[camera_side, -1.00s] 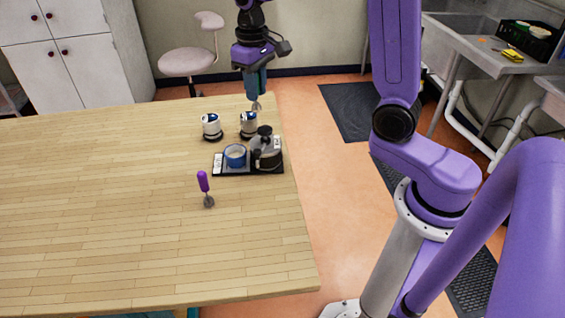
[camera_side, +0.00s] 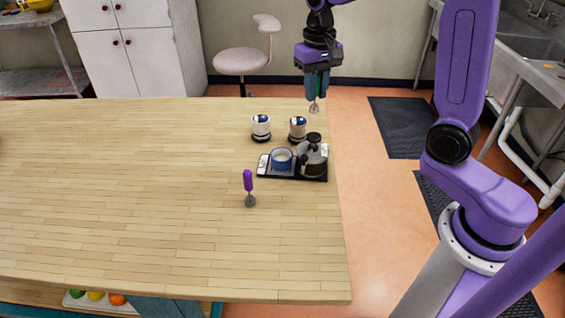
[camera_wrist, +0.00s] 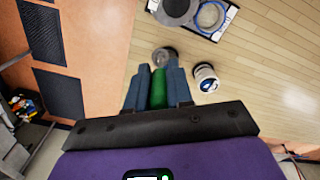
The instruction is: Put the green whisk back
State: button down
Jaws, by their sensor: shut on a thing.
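My gripper (camera_side: 317,90) is shut on the green whisk in both views. The whisk's green handle (camera_wrist: 158,90) sits between the fingers, and its wire head (camera_side: 314,107) points down. In the wrist view, a round shape beyond the fingertips is the whisk head, perhaps overlapping a canister; I cannot tell fully. No holder for the whisk is clearly visible.
A left white canister (camera_side: 260,128) stands beside the right one. A purple-handled whisk (camera_side: 249,187) stands nearer the front.

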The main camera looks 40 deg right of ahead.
jog(key=s+a+n, duration=0.1)
jog(key=s+a, duration=0.7)
jog(key=s, duration=0.3)
jog(key=s+a+n, duration=0.2)
jog(key=s+a, duration=0.5)
jog(key=s, duration=0.4)
jog(key=shift+w+a+f, duration=1.35)
jog(key=shift+w+f, duration=0.6)
jog(key=shift+f, duration=0.2)
jog(key=shift+w+a+f, duration=1.35)
jog(key=shift+w+f, duration=0.55)
jog(key=shift+f, duration=0.3)
jog(key=shift+w+a+f, duration=1.35)
jog(key=shift+w+f, duration=0.6)
jog(key=shift+f, duration=0.2)
jog(key=shift+f, duration=0.15)
jog(key=c, duration=1)
grip_release()
notch_tip(320, 180, up, 12)
jog(key=shift+r, duration=0.2)
